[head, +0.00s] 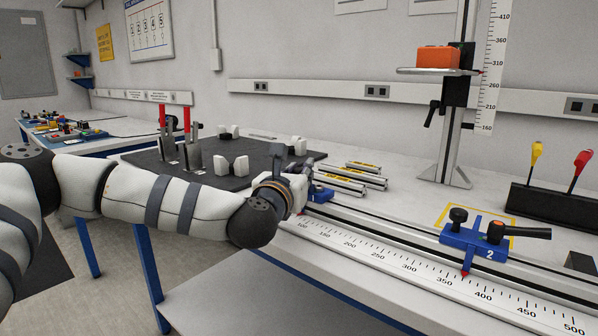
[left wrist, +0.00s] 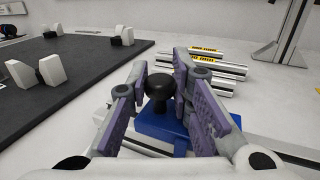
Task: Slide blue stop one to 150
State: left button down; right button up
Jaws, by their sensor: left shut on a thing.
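Blue stop one (head: 320,194) sits on the rail at the low end of the ruler, near the 100 mark. My left gripper and wrist largely hide it in the head view, and its pointer is hidden. In the left wrist view the blue body (left wrist: 158,126) carries a black knob (left wrist: 160,88). My left gripper (head: 291,158) is shut on this knob, with its purple-padded fingers on either side. The ruler (head: 350,246) shows 150 and 200 just right of the gripper. My right gripper is out of view.
Blue stop two (head: 473,239) sits further right on the rail, its red pointer between 350 and 400. Several metal rods (head: 355,178) lie behind the rail. A black board (head: 215,160) with white blocks lies behind my left arm. The rail between the stops looks clear.

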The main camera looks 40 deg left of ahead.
pick_arm(q)
jog(key=d, duration=0.5)
jog(key=d+b, duration=0.1)
jog(key=d, duration=0.2)
jog(key=shift+s, duration=0.35)
jog(key=c, duration=1.7)
grip_release()
jog(key=v, duration=0.7)
jog(key=shift+s, duration=0.2)
